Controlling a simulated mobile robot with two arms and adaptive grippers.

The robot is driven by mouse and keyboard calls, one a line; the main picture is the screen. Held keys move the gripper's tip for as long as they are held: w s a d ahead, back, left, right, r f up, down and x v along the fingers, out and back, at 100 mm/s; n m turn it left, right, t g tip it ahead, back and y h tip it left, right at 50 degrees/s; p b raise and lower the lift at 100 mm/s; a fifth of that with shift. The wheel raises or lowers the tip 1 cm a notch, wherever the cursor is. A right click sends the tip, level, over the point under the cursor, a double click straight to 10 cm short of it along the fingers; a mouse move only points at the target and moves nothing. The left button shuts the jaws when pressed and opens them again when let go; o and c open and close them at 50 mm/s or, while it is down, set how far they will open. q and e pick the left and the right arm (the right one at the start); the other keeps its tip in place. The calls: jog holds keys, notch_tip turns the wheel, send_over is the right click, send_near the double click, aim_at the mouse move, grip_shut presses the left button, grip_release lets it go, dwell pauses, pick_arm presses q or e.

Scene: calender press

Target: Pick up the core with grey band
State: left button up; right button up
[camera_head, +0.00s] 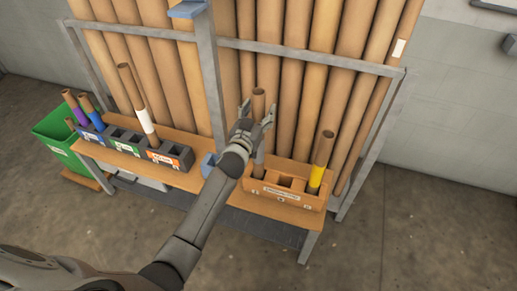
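The core with the grey band (259,97) is a brown cardboard tube standing upright in the orange box (287,197) on the wooden bench. Its top end shows above my gripper, and a greyish stretch shows lower down, just above the box. My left gripper (258,108) is at the upper part of this core, with one finger on each side of it. The fingers look spread, with gaps between them and the tube. My arm hides part of the core and the box's left end. My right gripper is out of view.
A yellow-banded core (319,165) stands in the same box, to the right. A white-banded core (140,105) stands in a dark segmented holder (127,140) on the left. A green bin (62,140) is at far left. Tall tubes (290,80) stand behind a grey metal rack rail (310,55).

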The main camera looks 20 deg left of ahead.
pick_arm(q)
jog(key=c, duration=0.5)
grip_shut()
jog(key=shift+r, duration=0.1)
jog(key=shift+r, duration=0.2)
notch_tip(320, 180, up, 17)
jog(key=p, duration=0.1)
jog(key=shift+r+p, duration=0.2)
jog(key=shift+p, duration=0.1)
